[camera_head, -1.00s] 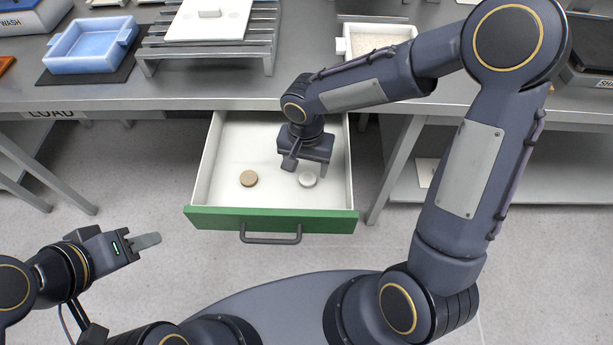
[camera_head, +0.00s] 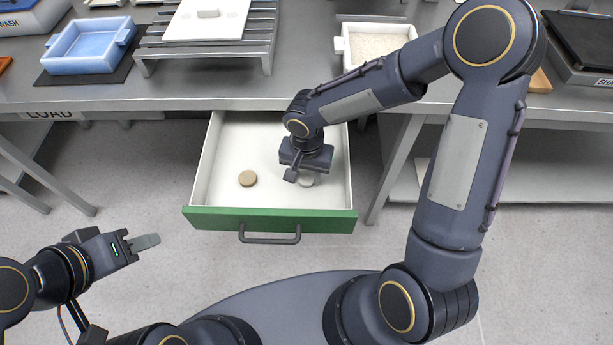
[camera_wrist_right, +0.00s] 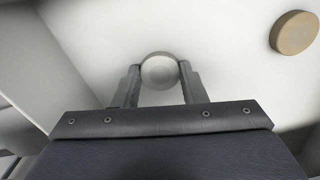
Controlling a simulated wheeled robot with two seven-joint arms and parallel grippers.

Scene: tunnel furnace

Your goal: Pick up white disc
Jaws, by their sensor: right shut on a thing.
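The white disc (camera_head: 307,181) is in the open drawer, right of its middle, mostly hidden under my right gripper (camera_head: 306,172) in the head view. In the right wrist view the disc (camera_wrist_right: 159,70) sits between the two fingertips of my right gripper (camera_wrist_right: 160,76), which are shut on its sides. I cannot tell whether it is lifted off the drawer floor. My left gripper (camera_head: 146,242) is outside the drawer at the lower left, away from the disc. I cannot tell whether its fingers are apart.
A tan disc (camera_head: 247,178) lies in the drawer to the left; it also shows in the wrist view (camera_wrist_right: 294,33). The drawer (camera_head: 270,216) has a green front and white walls. The table above holds a blue tray (camera_head: 88,50), a metal rack (camera_head: 207,50) and a white tray (camera_head: 376,28).

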